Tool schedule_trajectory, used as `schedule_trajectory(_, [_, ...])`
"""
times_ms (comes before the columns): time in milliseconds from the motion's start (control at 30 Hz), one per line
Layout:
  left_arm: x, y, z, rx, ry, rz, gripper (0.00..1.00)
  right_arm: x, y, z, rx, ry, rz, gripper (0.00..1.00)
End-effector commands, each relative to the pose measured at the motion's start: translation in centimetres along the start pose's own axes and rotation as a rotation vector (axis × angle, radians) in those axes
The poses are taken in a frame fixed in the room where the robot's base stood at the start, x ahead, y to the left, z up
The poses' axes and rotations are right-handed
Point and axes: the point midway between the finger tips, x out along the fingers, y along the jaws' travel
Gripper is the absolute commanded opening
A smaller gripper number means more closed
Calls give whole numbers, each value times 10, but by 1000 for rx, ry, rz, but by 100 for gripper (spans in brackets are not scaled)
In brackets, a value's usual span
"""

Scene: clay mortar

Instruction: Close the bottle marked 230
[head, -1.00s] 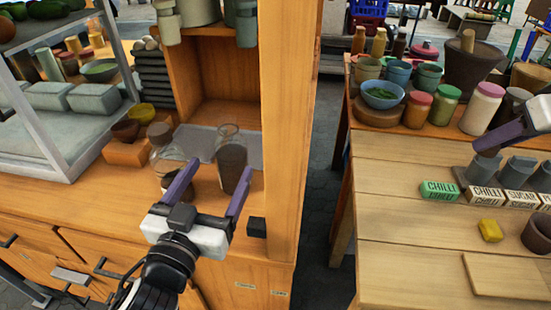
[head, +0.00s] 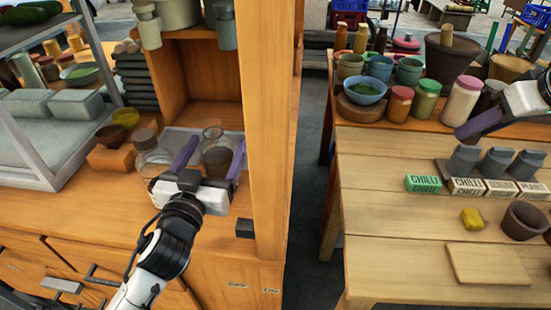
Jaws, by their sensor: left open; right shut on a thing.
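An open-topped glass bottle (head: 216,158) with dark contents stands on a tray in the wooden cabinet at left. My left gripper (head: 212,156) is open, with one purple finger on each side of this bottle in the picture; contact cannot be told. A second glass bottle (head: 150,157) with a brown stopper (head: 145,136) stands to its left. No 230 mark can be read on either. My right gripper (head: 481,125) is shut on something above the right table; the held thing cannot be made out.
A cabinet post (head: 270,130) stands right of my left gripper.

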Motion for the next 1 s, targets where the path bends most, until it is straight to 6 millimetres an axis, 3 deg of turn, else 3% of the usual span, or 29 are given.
schedule_trajectory(433, [7, 0, 0, 0, 0, 0, 73, 0, 0, 0, 0, 0, 0, 14])
schedule_trajectory(800, [6, 0, 0, 0, -1, 0, 11, 0, 0, 0, 0, 0, 0, 14])
schedule_trajectory(1000, [6, 0, -1, 0, 2, 1, 11, -1, 0, 0, 0, 0, 0, 14])
